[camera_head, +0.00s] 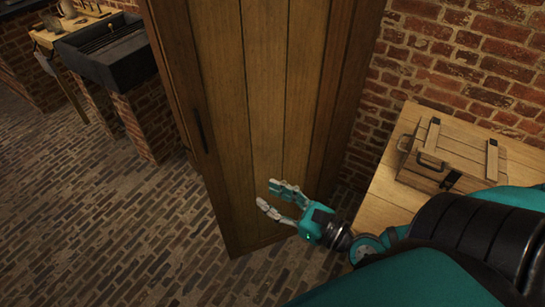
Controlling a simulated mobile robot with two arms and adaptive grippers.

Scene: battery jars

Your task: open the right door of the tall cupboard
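The tall wooden cupboard (345,80) stands in the middle of the view against the brick wall. Its plank door panel (262,100) faces me, with a dark vertical handle (200,130) near the panel's left edge. I cannot tell whether the door is fully shut; its top is out of view. My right gripper (266,194) is in front of the lower part of the panel, to the right of and below the handle. Its two fingers point left and are apart, with nothing between them. It appears clear of the handle. My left gripper is not in view.
A wooden chest (452,155) with metal handles sits on a light wooden table (385,203) at the right, beside my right arm. A dark sink (108,45) on brick supports stands at the upper left. The brick floor (110,220) left of the cupboard is clear.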

